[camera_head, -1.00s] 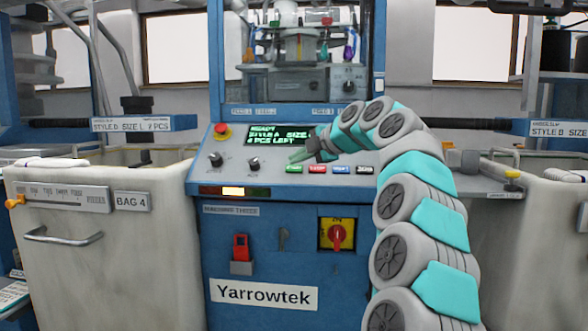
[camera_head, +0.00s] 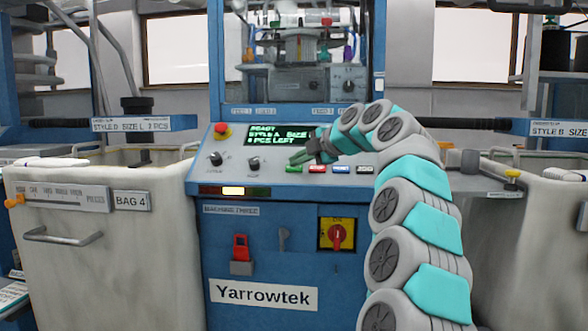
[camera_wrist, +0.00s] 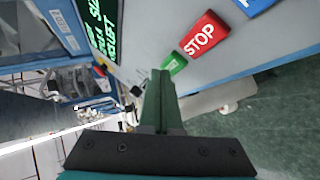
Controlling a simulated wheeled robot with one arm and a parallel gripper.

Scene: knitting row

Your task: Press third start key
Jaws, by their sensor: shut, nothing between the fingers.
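The middle machine's blue panel (camera_head: 260,183) carries the plate "MACHINE THREE" (camera_head: 231,210). Its green start key (camera_head: 294,168) is at the left end of a row of keys. The key also shows in the wrist view (camera_wrist: 176,63), partly covered by my fingertips. My gripper (camera_head: 300,157) is shut and empty, its green fingertips just above the key in the head view. In the wrist view my fingertips (camera_wrist: 161,76) are close beside the key's lower left edge. I cannot tell whether they touch it. The display (camera_head: 280,134) reads READY.
A red STOP key (camera_wrist: 201,34) is right beside the green key, with a blue key (camera_head: 341,169) and a black key (camera_head: 365,170) further right. A red emergency button (camera_head: 222,129) is at the panel's upper left. Bins (camera_head: 95,215) flank the machine.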

